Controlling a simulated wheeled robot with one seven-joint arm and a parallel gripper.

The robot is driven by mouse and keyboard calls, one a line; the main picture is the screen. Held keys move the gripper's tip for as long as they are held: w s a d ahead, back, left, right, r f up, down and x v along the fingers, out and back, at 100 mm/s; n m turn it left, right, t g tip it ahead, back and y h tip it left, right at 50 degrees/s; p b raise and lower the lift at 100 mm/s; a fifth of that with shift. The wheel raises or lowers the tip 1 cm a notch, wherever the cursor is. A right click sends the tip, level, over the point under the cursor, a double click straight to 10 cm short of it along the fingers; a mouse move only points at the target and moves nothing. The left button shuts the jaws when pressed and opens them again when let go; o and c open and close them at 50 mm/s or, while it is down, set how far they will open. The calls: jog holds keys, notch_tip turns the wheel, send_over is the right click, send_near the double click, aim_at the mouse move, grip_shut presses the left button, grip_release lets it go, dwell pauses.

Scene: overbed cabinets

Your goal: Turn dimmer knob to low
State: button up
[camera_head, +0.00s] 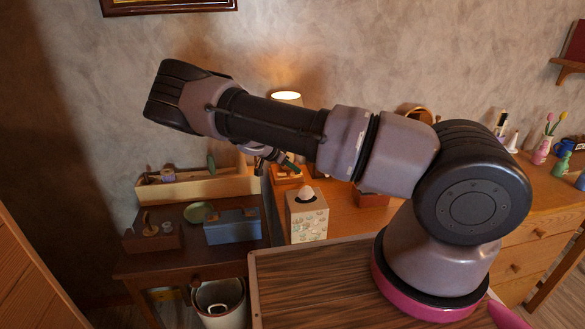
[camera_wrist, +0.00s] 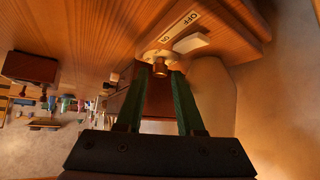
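A small brass-coloured dimmer knob (camera_wrist: 160,68) sticks out from a round plate on a wooden base (camera_wrist: 235,22) in the wrist view. Next to it are a pale switch piece (camera_wrist: 205,42) and a label reading OFF and ON. My gripper (camera_wrist: 158,78) is open, with one green finger on each side of the knob at its tips. I see no clear contact, and cannot tell how deep the knob sits between them. In the head view my gripper (camera_head: 284,160) is small and partly covers the orange wooden base (camera_head: 286,178) in front of the lit lamp (camera_head: 288,98).
A tissue box (camera_head: 306,217) stands in front of the base. To the left are a wooden organizer (camera_head: 200,190), a blue box (camera_head: 232,227) and a green dish (camera_head: 199,212). Vases (camera_head: 543,150) stand far right. My arm hides part of the dresser top.

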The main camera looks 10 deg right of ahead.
grip_shut()
jog(key=shift+d+n, duration=0.1)
jog(key=shift+n, duration=0.2)
jog(key=n+t, duration=0.1)
jog(key=n+t+y, duration=0.1)
jog(key=shift+s+d+n+y, duration=0.15)
jog(key=shift+s+n+y, duration=0.15)
jog(key=shift+n, duration=0.1)
jog(key=n+t+y, duration=0.1)
jog(key=n, duration=0.1)
jog(key=d+n+t+y, duration=0.1)
jog(key=n+y, duration=0.1)
jog(key=shift+s+n, duration=0.1)
jog(key=shift+n, duration=0.2)
jog(key=n+y, duration=0.2)
jog(key=n, duration=0.1)
jog(key=d+n+y, duration=0.1)
jog(key=n+y, duration=0.4)
jog(key=n, duration=0.1)
jog(key=n+g+y, duration=0.1)
jog(key=n, duration=0.1)
jog(key=shift+w+d+n+y, duration=0.2)
jog(key=shift+n+y, duration=0.2)
jog(key=shift+g, duration=0.3)
